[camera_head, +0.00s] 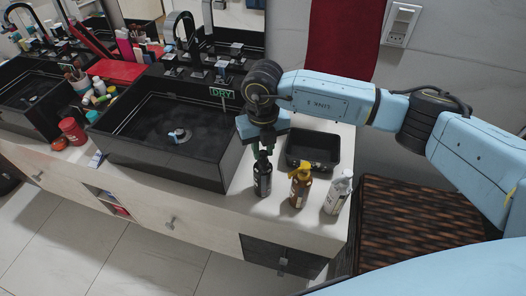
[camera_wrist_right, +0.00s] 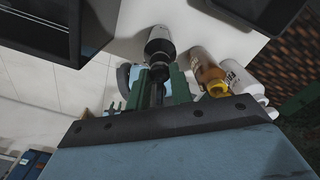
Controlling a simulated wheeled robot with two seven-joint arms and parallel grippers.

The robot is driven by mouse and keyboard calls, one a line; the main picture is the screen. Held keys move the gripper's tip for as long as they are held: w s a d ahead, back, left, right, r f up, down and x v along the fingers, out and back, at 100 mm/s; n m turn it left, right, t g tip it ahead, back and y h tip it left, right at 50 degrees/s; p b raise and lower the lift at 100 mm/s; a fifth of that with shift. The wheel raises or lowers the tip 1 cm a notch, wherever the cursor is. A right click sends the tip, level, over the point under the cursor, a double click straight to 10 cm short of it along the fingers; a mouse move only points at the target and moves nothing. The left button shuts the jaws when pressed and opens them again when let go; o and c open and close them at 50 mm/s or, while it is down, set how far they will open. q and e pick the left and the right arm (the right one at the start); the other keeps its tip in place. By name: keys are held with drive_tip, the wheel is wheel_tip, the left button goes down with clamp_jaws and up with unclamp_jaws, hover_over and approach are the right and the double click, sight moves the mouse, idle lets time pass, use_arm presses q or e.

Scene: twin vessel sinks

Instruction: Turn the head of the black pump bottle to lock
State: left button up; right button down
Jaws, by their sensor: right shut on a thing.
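The black pump bottle (camera_head: 262,181) stands upright on the white counter near its front edge, just right of the right-hand sink. My right gripper (camera_head: 263,153) reaches down over it from above, and its fingers are shut on the pump head. In the right wrist view, the green fingers (camera_wrist_right: 159,86) sit on both sides of the dark pump head (camera_wrist_right: 160,72), with the bottle body (camera_wrist_right: 160,44) beyond. The head's turn angle is mostly hidden by the fingers. My left gripper is not in view.
An amber bottle with a yellow pump (camera_head: 300,187) and a white bottle (camera_head: 338,193) stand close to the right. A black tray (camera_head: 313,151) lies behind them. The black vessel sink (camera_head: 165,158) is close on the left. A woven brown hamper (camera_head: 415,230) stands right of the counter.

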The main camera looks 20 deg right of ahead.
sight(263, 153)
drive_tip(key=n+b, duration=0.3)
drive_tip(key=n, duration=0.2)
drive_tip(key=shift+f, duration=0.1)
drive_tip(key=shift+n+b, duration=0.85)
drive_tip(key=shift+n, duration=0.35)
drive_tip(key=c, duration=1.2)
unclamp_jaws()
wheel_tip(263, 153, up, 14)
drive_tip(key=shift+f, duration=0.15)
drive_tip(key=shift+f, duration=0.1)
